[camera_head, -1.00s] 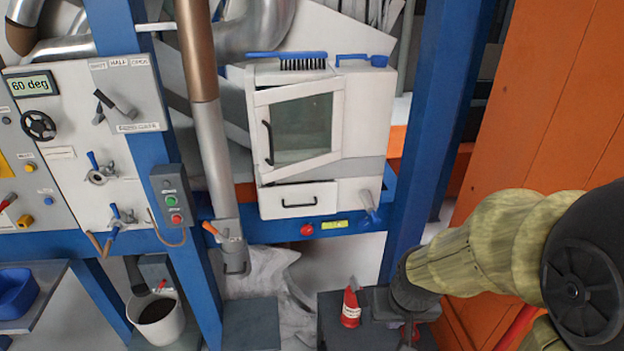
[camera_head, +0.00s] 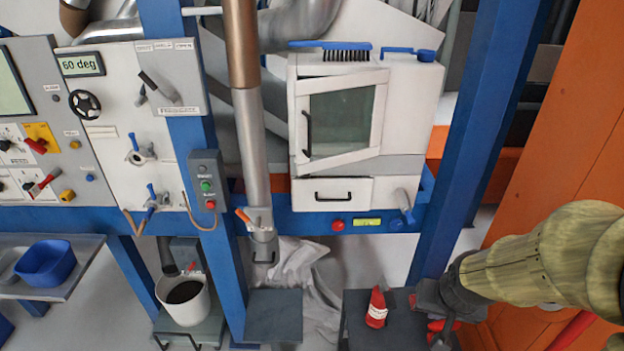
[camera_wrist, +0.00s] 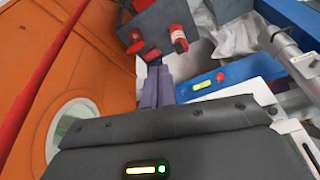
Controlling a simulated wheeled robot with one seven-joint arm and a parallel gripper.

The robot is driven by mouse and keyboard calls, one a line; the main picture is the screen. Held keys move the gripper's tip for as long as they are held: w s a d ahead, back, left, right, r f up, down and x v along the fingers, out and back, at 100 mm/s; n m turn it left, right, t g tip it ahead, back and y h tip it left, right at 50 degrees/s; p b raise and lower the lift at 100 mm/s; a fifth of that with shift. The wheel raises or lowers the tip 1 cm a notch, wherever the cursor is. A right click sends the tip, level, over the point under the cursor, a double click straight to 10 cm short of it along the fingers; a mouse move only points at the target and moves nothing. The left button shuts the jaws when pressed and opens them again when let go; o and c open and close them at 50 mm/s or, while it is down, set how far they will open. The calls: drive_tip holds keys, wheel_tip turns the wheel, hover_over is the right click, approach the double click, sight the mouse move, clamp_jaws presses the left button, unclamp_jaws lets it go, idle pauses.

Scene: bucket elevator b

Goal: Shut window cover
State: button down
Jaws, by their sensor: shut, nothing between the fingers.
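The window cover (camera_head: 378,108) is a white frame around a dark greenish pane, with a black handle near its left edge. It is on the front of a white box (camera_head: 412,110) in the head view. Its lower edge slants against the box front and its left side seems to stand out, so it looks ajar. My gripper (camera_wrist: 158,72) shows in the wrist view with its narrow grey-purple fingers together and empty. It is apart from the cover. In the head view my arm comes in at the right, below and right of the box; the fingertips are not clear there.
A blue brush (camera_head: 330,45) lies on the box. A white drawer (camera_head: 345,190) is below the cover. A blue post (camera_head: 465,130) stands between the box and the orange panel (camera_head: 555,140). A red cone-shaped bottle (camera_head: 376,308) stands on a dark platform below.

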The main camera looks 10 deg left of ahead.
sight(307, 170)
drive_tip(key=w+a+f+m+t+y+b, duration=0.25)
drive_tip(key=w+a, duration=0.25)
drive_tip(key=w, duration=0.3)
drive_tip(key=w+a+f+m+t+y+b, duration=0.1)
drive_tip(key=w+a+t+b, duration=0.25)
drive_tip(key=w+a, duration=0.35)
drive_tip(key=w+a+r+m+t+y+b, duration=0.4)
drive_tip(key=w+a, duration=0.6)
drive_tip(key=a, duration=0.3)
drive_tip(key=r+m+y+b, duration=0.1)
drive_tip(key=m+y+b, duration=0.1)
drive_tip(key=y+b, duration=0.1)
drive_tip(key=shift+r, duration=0.2)
drive_tip(key=shift+w, duration=0.1)
drive_tip(key=p+x, duration=0.1)
drive_tip(key=x, duration=0.3)
drive_tip(key=p+x, duration=0.1)
drive_tip(key=x, duration=0.4)
drive_tip(key=p+x, duration=0.2)
drive_tip(key=x, duration=0.2)
drive_tip(key=shift+w+a+r, duration=0.25)
drive_tip(key=shift+w, duration=0.05)
